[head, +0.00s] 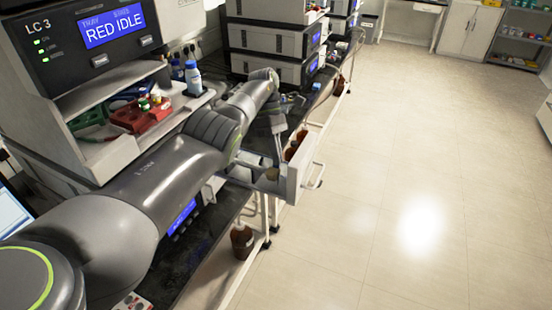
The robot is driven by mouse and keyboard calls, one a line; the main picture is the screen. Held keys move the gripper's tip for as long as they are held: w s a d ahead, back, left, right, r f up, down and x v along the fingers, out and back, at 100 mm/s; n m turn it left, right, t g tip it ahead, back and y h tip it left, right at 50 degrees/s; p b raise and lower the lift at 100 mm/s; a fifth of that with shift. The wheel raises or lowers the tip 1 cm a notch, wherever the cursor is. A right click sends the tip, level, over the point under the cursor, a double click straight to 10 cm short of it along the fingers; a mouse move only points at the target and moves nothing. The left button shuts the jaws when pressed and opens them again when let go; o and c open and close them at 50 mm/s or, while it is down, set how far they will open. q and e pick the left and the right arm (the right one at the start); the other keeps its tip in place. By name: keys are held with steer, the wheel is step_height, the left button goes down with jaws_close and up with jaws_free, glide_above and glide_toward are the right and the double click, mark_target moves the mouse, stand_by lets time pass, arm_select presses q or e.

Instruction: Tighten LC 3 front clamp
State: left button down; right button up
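My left gripper (274,168) is small and dark at the far end of the arm, pointing down beside a white bin (298,175) with brown bottles (296,145). I cannot tell whether it is open or shut, or whether it touches anything. I cannot make out the front clamp; my arm hides much of the unit's lower front. My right gripper is not in view.
Stacked grey modules (268,40) stand farther back. A brown bottle (241,241) sits low near the bench frame. The tiled floor (420,170) on the right is clear.

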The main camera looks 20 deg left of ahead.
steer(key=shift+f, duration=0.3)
arm_select(q)
steer(key=c, duration=1.6)
jaws_free()
steer(key=shift+w, duration=0.1)
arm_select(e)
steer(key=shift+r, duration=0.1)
